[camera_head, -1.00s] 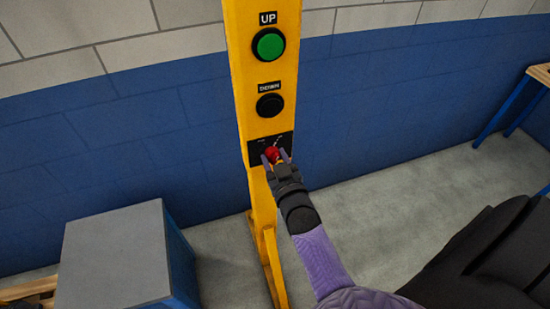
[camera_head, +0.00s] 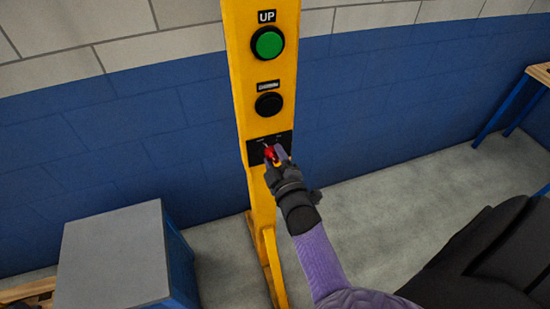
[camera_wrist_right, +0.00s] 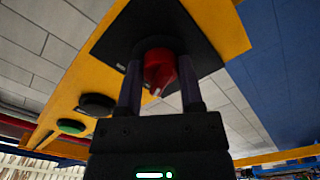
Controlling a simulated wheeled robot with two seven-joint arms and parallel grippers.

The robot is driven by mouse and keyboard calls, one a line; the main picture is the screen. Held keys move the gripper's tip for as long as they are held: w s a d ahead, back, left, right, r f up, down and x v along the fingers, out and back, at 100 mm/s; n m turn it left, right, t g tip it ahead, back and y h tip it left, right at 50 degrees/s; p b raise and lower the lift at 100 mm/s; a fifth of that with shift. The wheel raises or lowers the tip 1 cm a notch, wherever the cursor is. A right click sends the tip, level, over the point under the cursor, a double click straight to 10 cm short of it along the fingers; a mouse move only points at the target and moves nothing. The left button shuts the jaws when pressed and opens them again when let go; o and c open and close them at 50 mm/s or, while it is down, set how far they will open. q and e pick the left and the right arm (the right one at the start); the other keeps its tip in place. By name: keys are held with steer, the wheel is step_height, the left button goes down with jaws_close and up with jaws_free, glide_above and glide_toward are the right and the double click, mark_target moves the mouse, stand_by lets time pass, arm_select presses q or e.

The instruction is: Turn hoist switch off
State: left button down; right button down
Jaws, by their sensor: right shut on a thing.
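The red hoist switch knob (camera_head: 269,153) sits on a black plate (camera_head: 254,156) low on a yellow post. My right gripper (camera_head: 275,156) is shut on the knob, with one finger on each side. In the right wrist view the red knob (camera_wrist_right: 159,70) shows between the two fingers of my right gripper (camera_wrist_right: 160,85), and the black plate (camera_wrist_right: 115,38) lies behind it. The knob's light pointer mark shows near its lower tip in the wrist view. The plate's labels are too small to read. My left gripper is not in view.
A green UP button (camera_head: 268,43) and a black button (camera_head: 269,105) are above the switch on the yellow post (camera_head: 245,90). A grey-topped blue cabinet (camera_head: 115,255) stands at lower left. A wooden-topped table (camera_head: 540,73) is at far right.

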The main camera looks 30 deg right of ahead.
steer(key=shift+n, duration=0.6)
steer(key=shift+c, duration=1.2)
jaws_free()
